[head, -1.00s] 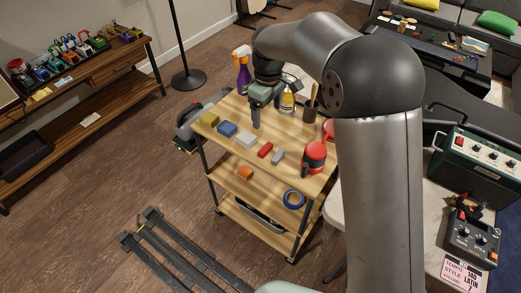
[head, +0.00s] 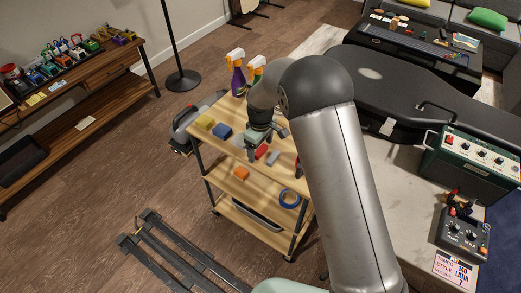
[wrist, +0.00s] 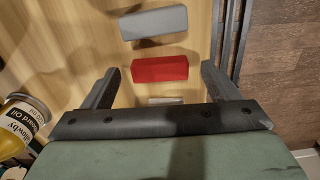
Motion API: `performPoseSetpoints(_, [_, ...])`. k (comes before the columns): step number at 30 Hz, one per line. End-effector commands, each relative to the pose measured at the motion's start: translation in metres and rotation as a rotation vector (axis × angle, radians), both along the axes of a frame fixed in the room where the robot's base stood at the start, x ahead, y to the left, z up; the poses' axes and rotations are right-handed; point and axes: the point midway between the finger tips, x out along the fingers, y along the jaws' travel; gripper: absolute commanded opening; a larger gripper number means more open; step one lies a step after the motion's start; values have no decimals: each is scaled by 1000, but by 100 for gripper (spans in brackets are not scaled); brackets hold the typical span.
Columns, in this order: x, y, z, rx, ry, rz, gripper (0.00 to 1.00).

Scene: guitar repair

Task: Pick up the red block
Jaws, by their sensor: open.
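The red block (head: 261,152) lies on the wooden top of the cart (head: 226,107). In the wrist view the red block (wrist: 159,69) lies crosswise between the two fingers of my gripper (wrist: 160,73), with a gap at each end. My gripper (head: 254,152) is open and empty, pointing down over the cart top. In the head view it is right beside the red block and hides part of the area around it. I cannot tell the exact height of the fingertips above the wood.
A grey block (wrist: 153,22) lies close to the red one; a pale block (wrist: 165,100) is partly hidden by my gripper. A blue block (head: 222,132) and a yellow block (head: 205,122) lie farther left. Spray bottles (head: 237,78) stand at the back. An oil bottle (wrist: 22,122) is near my gripper.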

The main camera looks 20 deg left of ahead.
Motion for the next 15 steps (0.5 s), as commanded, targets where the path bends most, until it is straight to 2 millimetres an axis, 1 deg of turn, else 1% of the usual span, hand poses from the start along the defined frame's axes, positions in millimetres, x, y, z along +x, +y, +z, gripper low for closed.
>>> performPoseSetpoints(3, [0,0,-5,0,0,0,82])
performPoseSetpoints(8, [0,0,-5,1,0,0,82])
performPoseSetpoints(9, [0,0,-5,1,0,0,76])
performPoseSetpoints(11, [0,0,-5,1,0,0,60])
performPoseSetpoints(12, [0,0,-5,1,0,0,48])
performPoseSetpoints(13, [0,0,-5,0,0,0,40])
performPoseSetpoints(14, [0,0,-5,0,0,0,34])
performPoseSetpoints(15, [0,0,-5,0,0,0,34])
